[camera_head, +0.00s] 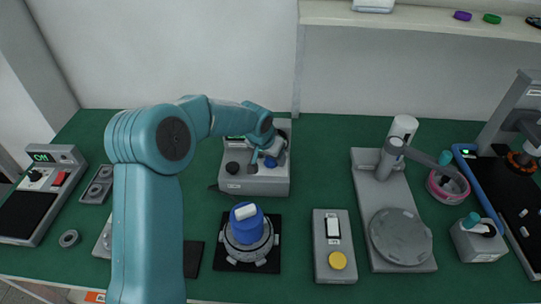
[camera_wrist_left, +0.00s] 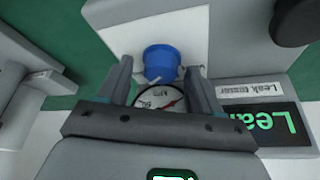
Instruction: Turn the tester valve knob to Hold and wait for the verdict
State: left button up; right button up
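The grey leak tester (camera_head: 255,182) stands at the back middle of the green bench. Its blue valve knob (camera_head: 270,162) is partly hidden by my left gripper (camera_head: 272,151). In the left wrist view the blue knob (camera_wrist_left: 160,62) lies between the two spread fingers of my left gripper (camera_wrist_left: 160,75), with a gap visible on each side. A round gauge (camera_wrist_left: 160,98) with a red needle shows just below the knob. My right gripper is out of view.
A blue-topped hub assembly (camera_head: 246,240) sits on a black mat in front of the tester. A small device with a display (camera_head: 42,180) is at far left.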

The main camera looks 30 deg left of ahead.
pick_arm(q)
jog(key=v, duration=1.6)
jog(key=shift+r+b, duration=0.2)
jog(key=shift+b, duration=0.25)
jog(key=shift+d, duration=0.15)
